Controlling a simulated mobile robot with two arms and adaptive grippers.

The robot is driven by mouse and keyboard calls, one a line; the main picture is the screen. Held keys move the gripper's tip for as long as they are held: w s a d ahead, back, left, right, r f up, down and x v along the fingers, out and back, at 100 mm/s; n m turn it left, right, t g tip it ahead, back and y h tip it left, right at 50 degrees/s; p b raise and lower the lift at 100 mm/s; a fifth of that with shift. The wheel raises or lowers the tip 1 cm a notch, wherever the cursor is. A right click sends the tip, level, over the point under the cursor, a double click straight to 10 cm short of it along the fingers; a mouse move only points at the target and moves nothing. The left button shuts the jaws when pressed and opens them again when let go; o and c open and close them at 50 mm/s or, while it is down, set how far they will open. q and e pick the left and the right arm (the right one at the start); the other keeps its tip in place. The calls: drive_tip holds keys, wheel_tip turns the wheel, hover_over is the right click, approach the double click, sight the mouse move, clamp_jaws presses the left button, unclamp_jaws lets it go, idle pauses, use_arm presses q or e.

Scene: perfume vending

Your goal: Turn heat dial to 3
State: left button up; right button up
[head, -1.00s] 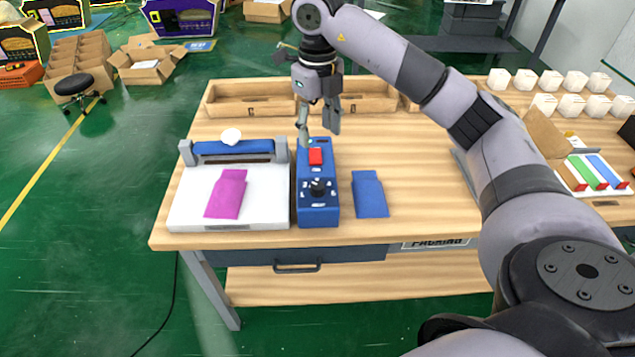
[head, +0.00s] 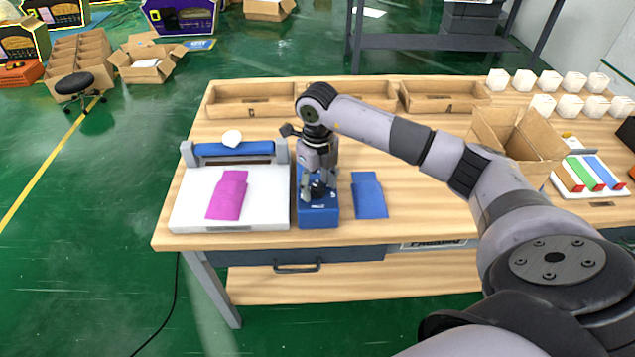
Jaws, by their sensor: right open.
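The blue control box (head: 318,217) stands on the wooden table, right of the white heat sealer (head: 240,217). The black heat dial (head: 318,189) is on the near part of the box's top. My right gripper (head: 318,192) points down at the dial, its open fingers on either side of it. I cannot tell whether the fingers touch the dial. The gripper hides the red switch and most of the dial's markings, so the setting cannot be read. My left gripper is not in view.
A magenta pouch (head: 228,194) lies on the sealer, and a blue pouch (head: 369,195) lies right of the control box. Wooden trays (head: 250,100) line the table's back. An open cardboard box (head: 517,140) stands at right, beyond my right arm.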

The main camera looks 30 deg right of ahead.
drive_tip(key=shift+c, duration=0.5)
drive_tip(key=c, duration=1.1)
